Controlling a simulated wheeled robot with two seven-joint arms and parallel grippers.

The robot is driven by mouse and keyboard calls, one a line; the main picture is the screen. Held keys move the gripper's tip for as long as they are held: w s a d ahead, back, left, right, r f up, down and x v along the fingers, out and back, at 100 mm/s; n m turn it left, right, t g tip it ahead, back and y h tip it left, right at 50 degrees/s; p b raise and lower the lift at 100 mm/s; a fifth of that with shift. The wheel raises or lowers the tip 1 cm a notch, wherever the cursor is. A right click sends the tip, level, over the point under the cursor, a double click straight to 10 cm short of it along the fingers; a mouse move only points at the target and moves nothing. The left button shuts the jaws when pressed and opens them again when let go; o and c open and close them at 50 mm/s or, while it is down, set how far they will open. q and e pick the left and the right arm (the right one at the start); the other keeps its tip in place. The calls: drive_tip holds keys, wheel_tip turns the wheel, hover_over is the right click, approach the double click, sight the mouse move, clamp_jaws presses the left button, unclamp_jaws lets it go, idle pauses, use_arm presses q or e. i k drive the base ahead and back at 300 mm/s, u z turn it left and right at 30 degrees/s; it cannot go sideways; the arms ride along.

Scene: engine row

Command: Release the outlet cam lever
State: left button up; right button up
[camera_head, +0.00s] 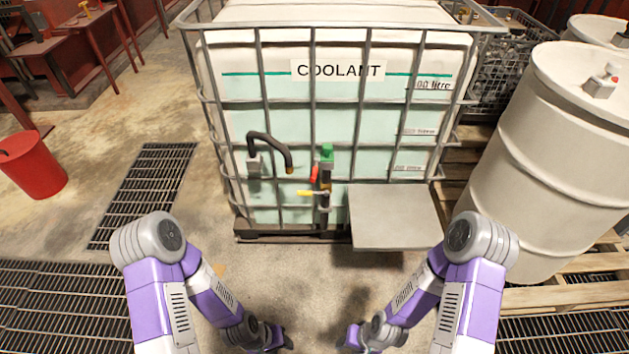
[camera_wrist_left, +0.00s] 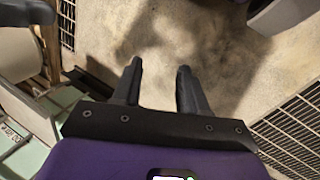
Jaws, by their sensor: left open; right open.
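The caged coolant tank (camera_head: 290,110) stands ahead of me in the head view. Low on its front is a dark outlet fitting (camera_head: 325,200) with a green part (camera_head: 327,153) on top. A small red lever (camera_head: 314,175) and a yellow handle (camera_head: 308,193) sit at the fitting; I cannot tell which is the cam lever. My left gripper (camera_head: 287,341) is low in front of the tank, apart from the fitting. Its two fingers are spread and empty in the left wrist view (camera_wrist_left: 158,72). My right gripper (camera_head: 347,340) is also low, apart from the tank and open.
A black hose (camera_head: 270,142) hangs on the cage left of the outlet. A grey plate (camera_head: 394,218) juts out right of it. A white drum (camera_head: 560,160) on a wooden pallet is at the right. A red bucket (camera_head: 32,166) stands left. Floor before the tank is clear.

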sight(313, 173)
drive_tip(key=k, duration=1.35)
drive_tip(key=z, duration=0.65)
drive_tip(key=i, duration=2)
drive_tip(key=u, duration=0.7)
